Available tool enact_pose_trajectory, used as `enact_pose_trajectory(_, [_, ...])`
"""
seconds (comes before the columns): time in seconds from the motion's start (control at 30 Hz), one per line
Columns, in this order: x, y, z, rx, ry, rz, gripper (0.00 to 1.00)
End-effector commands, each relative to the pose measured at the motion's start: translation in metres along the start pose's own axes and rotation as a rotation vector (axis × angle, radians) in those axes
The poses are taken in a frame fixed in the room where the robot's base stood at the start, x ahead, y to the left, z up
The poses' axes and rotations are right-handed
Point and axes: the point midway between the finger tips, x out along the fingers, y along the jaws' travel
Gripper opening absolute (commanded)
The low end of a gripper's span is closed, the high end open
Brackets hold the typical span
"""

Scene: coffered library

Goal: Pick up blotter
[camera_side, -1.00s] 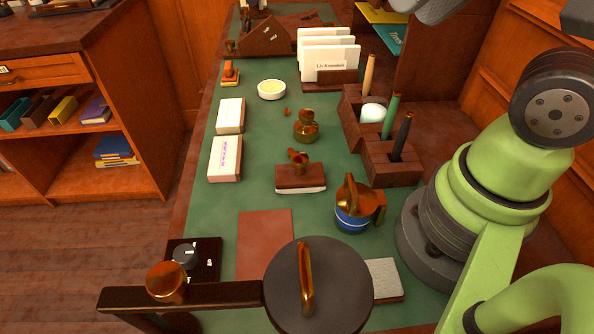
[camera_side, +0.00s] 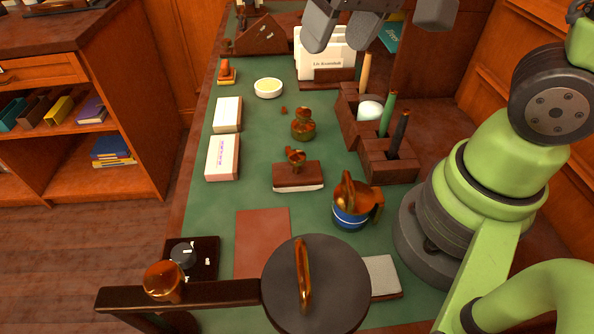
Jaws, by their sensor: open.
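The blotter (camera_side: 298,178) is a brown wooden block with a brass knob on top and a white underside. It sits upright on the green desk top, near the middle of the side view. My gripper (camera_side: 370,32) is a dark grey shape at the top edge of the view, partly cut off. Its jaws are open and empty, well above the desk and apart from the blotter, in front of the white cards.
A brass-topped blue pot (camera_side: 351,213) stands right of the blotter, and a small brass piece (camera_side: 303,125) stands behind it. A wooden pen rack (camera_side: 385,165) is at the right. Boxes (camera_side: 222,158) lie left. A dark round lid (camera_side: 316,290) fills the near foreground.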

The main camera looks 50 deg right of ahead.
Motion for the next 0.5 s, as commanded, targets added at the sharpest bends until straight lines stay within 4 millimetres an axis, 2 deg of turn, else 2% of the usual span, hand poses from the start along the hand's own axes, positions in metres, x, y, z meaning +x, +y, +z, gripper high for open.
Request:
enact_pose_trajectory(0.03, [0.019, -0.003, -0.004, -0.014, -0.051, 0.029, 0.63])
enact_pose_trajectory(0.1, [0.044, -0.005, -0.007, -0.031, -0.103, 0.063, 0.63])
enact_pose_trajectory(0.3, [0.106, -0.008, -0.004, -0.079, -0.223, 0.142, 0.63])
enact_pose_trajectory(0.4, [0.126, -0.008, 0.0, -0.094, -0.258, 0.165, 0.63])
enact_pose_trajectory(0.5, [0.137, -0.007, 0.003, -0.103, -0.275, 0.177, 0.63])
